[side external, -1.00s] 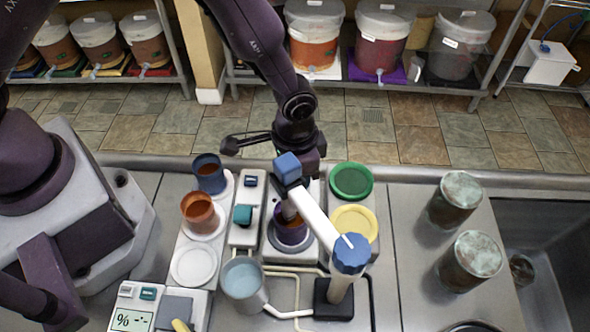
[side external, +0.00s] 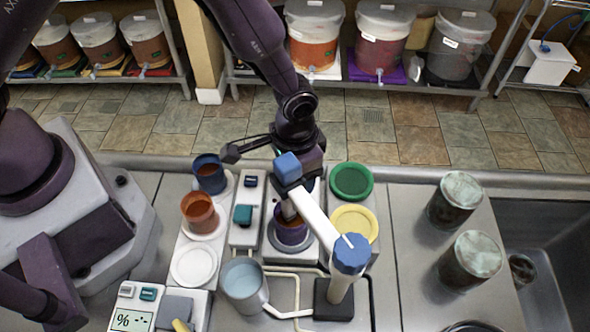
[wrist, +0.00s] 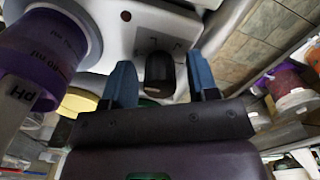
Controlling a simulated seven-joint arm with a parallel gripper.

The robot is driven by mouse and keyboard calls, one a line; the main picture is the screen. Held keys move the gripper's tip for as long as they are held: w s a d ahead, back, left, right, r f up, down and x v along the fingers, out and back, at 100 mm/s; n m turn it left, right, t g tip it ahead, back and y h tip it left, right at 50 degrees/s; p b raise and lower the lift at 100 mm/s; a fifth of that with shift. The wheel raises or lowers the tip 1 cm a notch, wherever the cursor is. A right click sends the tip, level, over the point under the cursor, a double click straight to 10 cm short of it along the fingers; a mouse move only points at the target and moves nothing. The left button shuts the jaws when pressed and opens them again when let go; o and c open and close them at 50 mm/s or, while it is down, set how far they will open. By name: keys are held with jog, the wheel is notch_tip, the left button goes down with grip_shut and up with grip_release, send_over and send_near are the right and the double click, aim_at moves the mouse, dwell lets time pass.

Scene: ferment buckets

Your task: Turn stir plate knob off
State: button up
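The stir plate's black knob (wrist: 159,75) is on the white front face of the stir plate (wrist: 110,30) in the wrist view. My gripper (wrist: 161,66) has its two blue fingers apart, one on each side of the knob, with a narrow gap on both sides. I see no contact. In the side view my gripper (side external: 298,175) is at the far end of the stir plate, where the knob is hidden. A purple cup with brown liquid (side external: 292,232) stands on the stir plate; it also shows at the left of the wrist view (wrist: 40,50).
A white probe arm with a blue cap (side external: 350,252) reaches over the cup. A green lid (side external: 351,181) and a yellow lid (side external: 354,222) lie to the right. A blue cup (side external: 209,175) and an orange cup (side external: 200,212) stand to the left.

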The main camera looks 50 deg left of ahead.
notch_tip(320, 180, up, 13)
dwell(0.7)
jog(key=s+a+r+n+t, duration=0.1)
jog(key=s+a+r+t, duration=0.1)
jog(key=s+a+r, duration=0.5)
jog(key=s+a+r+n+t, duration=0.2)
jog(key=s+a+r, duration=0.5)
jog(key=a+r, duration=0.4)
jog(key=shift+r+t, duration=0.2)
jog(key=shift+t, duration=0.6)
